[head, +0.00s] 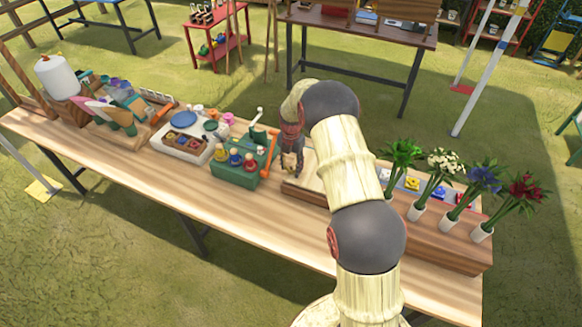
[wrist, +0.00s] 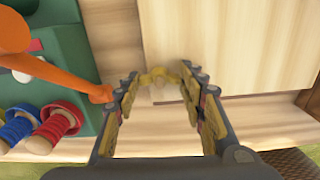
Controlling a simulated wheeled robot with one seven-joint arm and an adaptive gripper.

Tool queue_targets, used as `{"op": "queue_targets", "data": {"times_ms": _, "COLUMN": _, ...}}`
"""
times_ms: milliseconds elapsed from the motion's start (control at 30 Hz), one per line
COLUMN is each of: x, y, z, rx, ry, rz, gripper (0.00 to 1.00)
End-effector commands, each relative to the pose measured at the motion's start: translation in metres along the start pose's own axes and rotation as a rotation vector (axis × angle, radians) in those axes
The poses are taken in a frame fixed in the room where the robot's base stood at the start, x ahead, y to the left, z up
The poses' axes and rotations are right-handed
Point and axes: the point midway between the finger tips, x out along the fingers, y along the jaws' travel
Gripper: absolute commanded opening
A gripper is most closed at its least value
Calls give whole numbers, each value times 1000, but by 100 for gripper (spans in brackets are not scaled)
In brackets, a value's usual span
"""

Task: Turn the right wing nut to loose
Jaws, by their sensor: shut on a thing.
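In the wrist view, my gripper (wrist: 159,88) is closed in from both sides on a brass-yellow wing nut (wrist: 158,75) at the near edge of a pale wooden board (wrist: 235,45). The fingertips hide part of the wing nut, and how far it is turned cannot be told. My gripper also shows small in the head view (head: 291,163), low at the left end of the wooden board, beside the green box. The wing nut is too small to make out there, and my arm hides much of the board.
The green box (head: 230,178) with coloured spools stands close on the left, its orange lever (wrist: 55,70) near my left finger. Several potted flowers (head: 484,232) stand on a wooden block at the right. The table's front strip (head: 200,220) is clear.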

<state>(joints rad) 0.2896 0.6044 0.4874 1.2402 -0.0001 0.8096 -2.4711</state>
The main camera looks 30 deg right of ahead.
Motion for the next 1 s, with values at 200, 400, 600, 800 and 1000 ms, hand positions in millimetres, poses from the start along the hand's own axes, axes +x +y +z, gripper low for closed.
{"op": "queue_targets", "data": {"times_ms": 200, "x": 1, "y": 0, "z": 0, "rx": -55, "ry": 0, "rz": 0, "gripper": 15}}
{"op": "queue_targets", "data": {"times_ms": 400, "x": 1, "y": 0, "z": 0, "rx": -68, "ry": 0, "rz": 0, "gripper": 15}}
{"op": "queue_targets", "data": {"times_ms": 600, "x": 1, "y": 0, "z": 0, "rx": -68, "ry": 0, "rz": 0, "gripper": 15}}
{"op": "queue_targets", "data": {"times_ms": 800, "x": 1, "y": 0, "z": 0, "rx": -68, "ry": 0, "rz": 0, "gripper": 47}}
{"op": "queue_targets", "data": {"times_ms": 1000, "x": 1, "y": 0, "z": 0, "rx": -67, "ry": 1, "rz": -1, "gripper": 58}}
